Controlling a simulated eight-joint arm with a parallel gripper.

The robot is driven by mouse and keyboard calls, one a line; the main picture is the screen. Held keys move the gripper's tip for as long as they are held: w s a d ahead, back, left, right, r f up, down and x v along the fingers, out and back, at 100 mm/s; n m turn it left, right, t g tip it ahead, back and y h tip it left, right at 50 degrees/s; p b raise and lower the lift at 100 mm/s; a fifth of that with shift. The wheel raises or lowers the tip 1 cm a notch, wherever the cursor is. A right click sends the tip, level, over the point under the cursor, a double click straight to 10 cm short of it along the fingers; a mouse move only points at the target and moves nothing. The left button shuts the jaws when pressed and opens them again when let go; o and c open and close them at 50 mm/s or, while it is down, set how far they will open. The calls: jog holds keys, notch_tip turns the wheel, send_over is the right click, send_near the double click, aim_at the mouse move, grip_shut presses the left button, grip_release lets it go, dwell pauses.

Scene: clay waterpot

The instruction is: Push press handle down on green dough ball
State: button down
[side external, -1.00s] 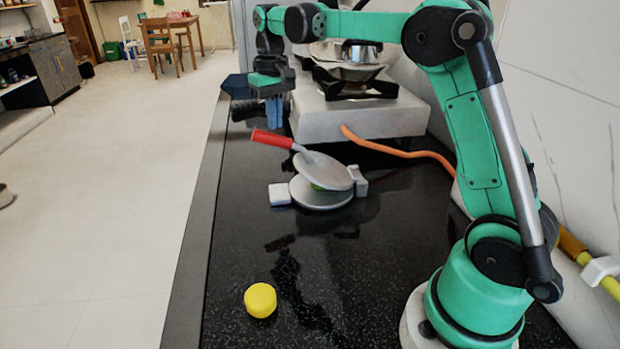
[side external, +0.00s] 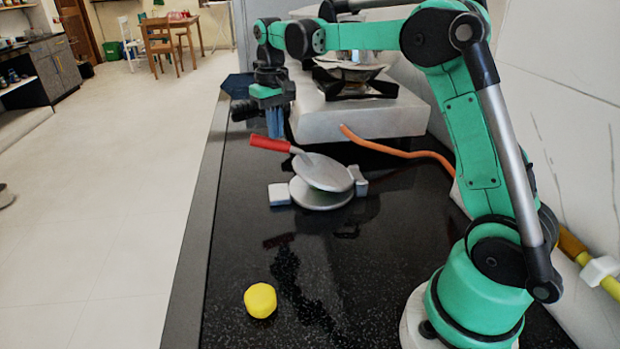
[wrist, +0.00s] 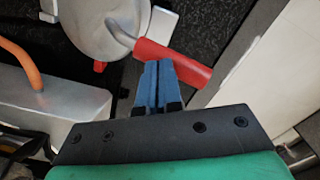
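The metal press stands on the dark counter. Its round upper plate (side external: 322,172) is tilted over the lower plate (side external: 320,201), with a gap between them. The red press handle (side external: 269,143) points left and slightly up; in the wrist view the red handle (wrist: 180,66) lies just beyond my fingertips. My gripper (side external: 276,131) has its blue fingers pointing down at the far side of the handle; they are together and empty in the wrist view (wrist: 158,68). I cannot tell whether they touch the handle. The green dough ball is hidden.
A yellow round piece (side external: 260,300) lies at the front of the counter (side external: 230,235). A stove (side external: 360,120) with an orange hose (side external: 395,150) stands behind the press.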

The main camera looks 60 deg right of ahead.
aim_at(277, 145)
jog(key=shift+f, duration=2.05)
dwell(1.3)
dwell(0.3)
jog(key=shift+r, duration=3.55)
jog(key=shift+s+a+r, duration=0.15)
jog(key=shift+s+a, duration=0.05)
jog(key=shift+a, duration=0.1)
jog(key=s+a+f+n+t, duration=0.3)
jog(key=s+a+t, duration=0.4)
jog(key=s+a, duration=0.3)
jog(key=s+f, duration=0.1)
jog(key=s, duration=0.2)
jog(key=shift+s+a, duration=0.3)
